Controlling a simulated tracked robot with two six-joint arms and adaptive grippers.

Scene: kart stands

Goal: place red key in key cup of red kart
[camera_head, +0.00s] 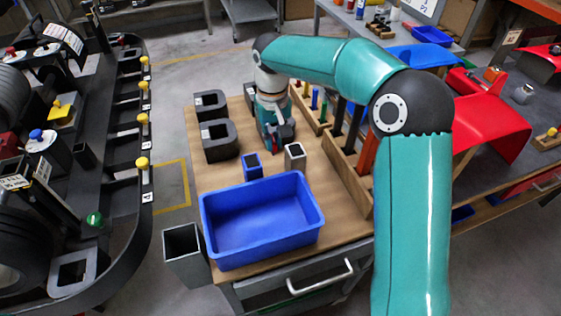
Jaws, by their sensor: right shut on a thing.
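My right gripper (281,138) points down over the wooden bench top, behind the blue bin and left of a rack of coloured pegs. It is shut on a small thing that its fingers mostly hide. A little red shows near the fingers, but I cannot make out the shape of a key. A large dark kart stand (112,170) with yellow knobs stands at the left. I cannot tell which cup is the key cup of the red kart. My left gripper is not in view.
A blue bin (207,235) takes the front of the bench (345,236). A blue cup (252,167), a grey cup (295,157) and dark holders (219,143) stand behind it. A wooden peg rack (311,112) stands right of the gripper. A red panel (487,117) lies at the right.

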